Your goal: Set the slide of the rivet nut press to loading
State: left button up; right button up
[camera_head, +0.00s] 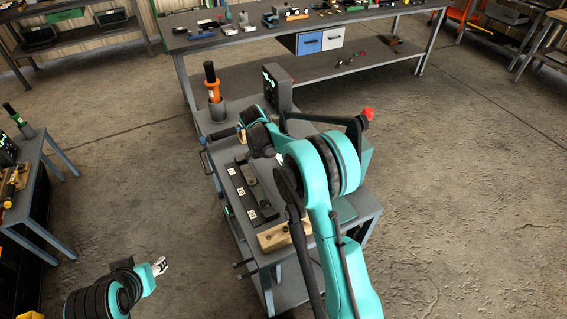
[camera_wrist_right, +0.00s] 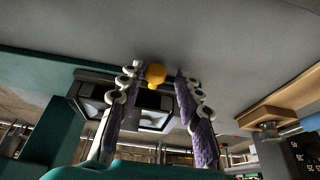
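The rivet nut press appears to be the teal machine with a dark lever and red ball (camera_head: 368,114) on the middle bench; my right arm covers much of it. In the right wrist view, a yellow knob (camera_wrist_right: 156,74), possibly the slide's, is between the fingertips of my right gripper (camera_wrist_right: 158,72). The purple-padded fingers are open, with gaps beside the knob. A dark frame with a pale inner face (camera_wrist_right: 122,97) is behind them. The slide's position cannot be told. My left gripper (camera_head: 160,265) is at lower left, over the floor and away from the bench.
The middle bench (camera_head: 352,222) also carries a dark strip with white labels (camera_head: 237,190), a wooden block (camera_head: 272,237), an upright dark screen box (camera_head: 277,88) and an orange-handled tool (camera_head: 213,88) in a grey holder. A long workbench (camera_head: 350,18) is behind. Floor at right is clear.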

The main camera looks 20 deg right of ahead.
jog(key=v, duration=1.2)
dwell(0.4)
